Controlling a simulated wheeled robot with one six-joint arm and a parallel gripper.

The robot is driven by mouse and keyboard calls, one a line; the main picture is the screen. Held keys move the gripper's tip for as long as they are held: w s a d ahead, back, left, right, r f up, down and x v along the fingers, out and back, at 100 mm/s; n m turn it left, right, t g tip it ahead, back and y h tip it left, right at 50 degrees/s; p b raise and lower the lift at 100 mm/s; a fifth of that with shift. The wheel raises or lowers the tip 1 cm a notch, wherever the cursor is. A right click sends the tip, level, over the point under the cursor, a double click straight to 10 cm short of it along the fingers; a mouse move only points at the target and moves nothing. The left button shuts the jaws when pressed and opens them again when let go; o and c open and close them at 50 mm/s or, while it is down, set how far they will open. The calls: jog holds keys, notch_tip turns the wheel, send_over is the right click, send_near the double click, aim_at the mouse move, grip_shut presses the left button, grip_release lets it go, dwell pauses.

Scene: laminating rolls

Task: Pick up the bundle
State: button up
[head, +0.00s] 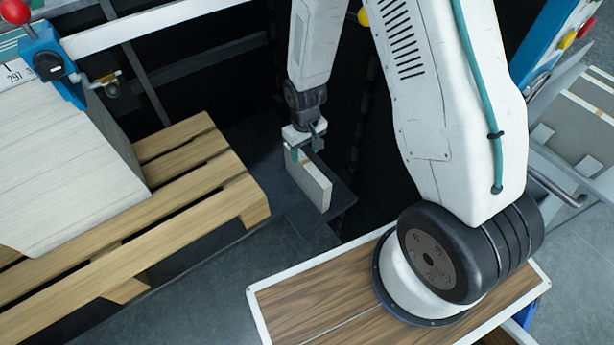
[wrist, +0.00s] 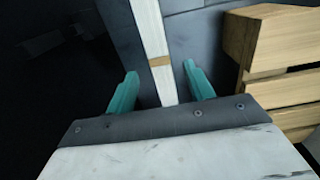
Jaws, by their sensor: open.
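The bundle (head: 312,182) is a thin, pale grey block standing on its long edge on a dark surface, below my gripper (head: 306,148). In the wrist view the bundle (wrist: 150,30) shows as a narrow white strip with a brown band across it. My gripper (wrist: 160,80) is open, with one teal finger on each side of the strip. The near end of the bundle is hidden by the gripper body in the wrist view.
A wooden pallet (head: 190,190) stands to the left with a large pale stack (head: 65,165) on it. Its timber (wrist: 270,45) is close on the right in the wrist view. A white rail (head: 150,25) crosses at the upper left. Dark machinery lies behind my gripper.

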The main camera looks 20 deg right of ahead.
aim_at(306, 163)
jog(key=f, duration=0.8)
jog(key=shift+s, duration=0.35)
grip_shut()
